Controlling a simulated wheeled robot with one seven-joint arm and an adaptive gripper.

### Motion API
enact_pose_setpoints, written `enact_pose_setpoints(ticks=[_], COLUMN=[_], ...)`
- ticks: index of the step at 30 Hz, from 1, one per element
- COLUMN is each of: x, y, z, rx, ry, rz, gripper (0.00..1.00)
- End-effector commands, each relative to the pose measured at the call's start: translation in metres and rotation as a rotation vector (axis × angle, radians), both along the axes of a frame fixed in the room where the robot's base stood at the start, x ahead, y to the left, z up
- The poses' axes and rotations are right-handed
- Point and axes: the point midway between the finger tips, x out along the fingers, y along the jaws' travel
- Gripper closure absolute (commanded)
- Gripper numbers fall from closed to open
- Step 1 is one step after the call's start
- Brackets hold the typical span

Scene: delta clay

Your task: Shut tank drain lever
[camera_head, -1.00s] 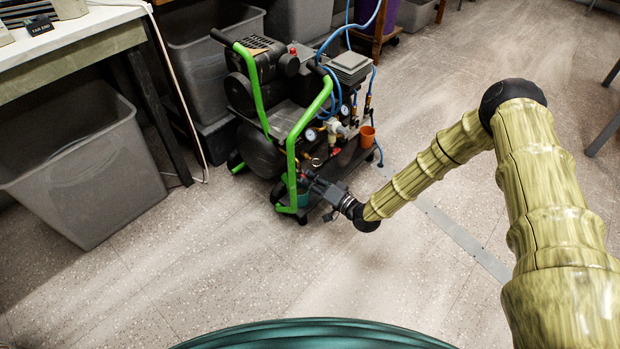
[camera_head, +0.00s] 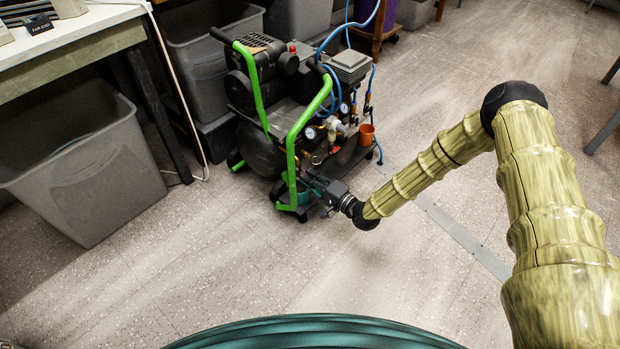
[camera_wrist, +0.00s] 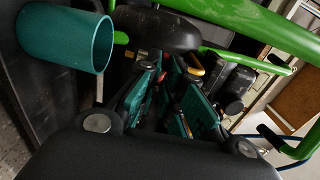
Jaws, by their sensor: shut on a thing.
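The compressor's black tank (camera_head: 262,152) lies low inside its green-railed frame. My gripper (camera_head: 306,178) reaches in low at the tank's near right end, beside the green upright. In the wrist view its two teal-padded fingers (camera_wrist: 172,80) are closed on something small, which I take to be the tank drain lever. The fingers mostly hide it, so its angle cannot be told. A small yellow part shows by the right finger and a reddish bit between the fingers. A teal cup (camera_wrist: 65,38) is just left of the fingers in the wrist view.
Green rails (camera_head: 297,130) stand close around my gripper. An orange cup (camera_head: 366,135), gauges and blue hoses are on the compressor's right side. A grey bin (camera_head: 85,180) and a workbench (camera_head: 75,50) stand at left. The floor in front is clear.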

Motion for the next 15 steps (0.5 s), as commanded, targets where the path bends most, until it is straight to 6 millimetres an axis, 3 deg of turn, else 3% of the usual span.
enact_pose_setpoints(ticks=[10, 12, 15], x=[-0.0004, -0.0004, -0.0003], y=[-0.0006, -0.0006, -0.0004], z=[-0.0010, -0.0010, -0.0008], rx=[0.001, 0.000, 0.001], ry=[0.004, 0.003, 0.002], rz=[-0.001, -0.001, -0.001], gripper=[1.00, 0.82, 0.70])
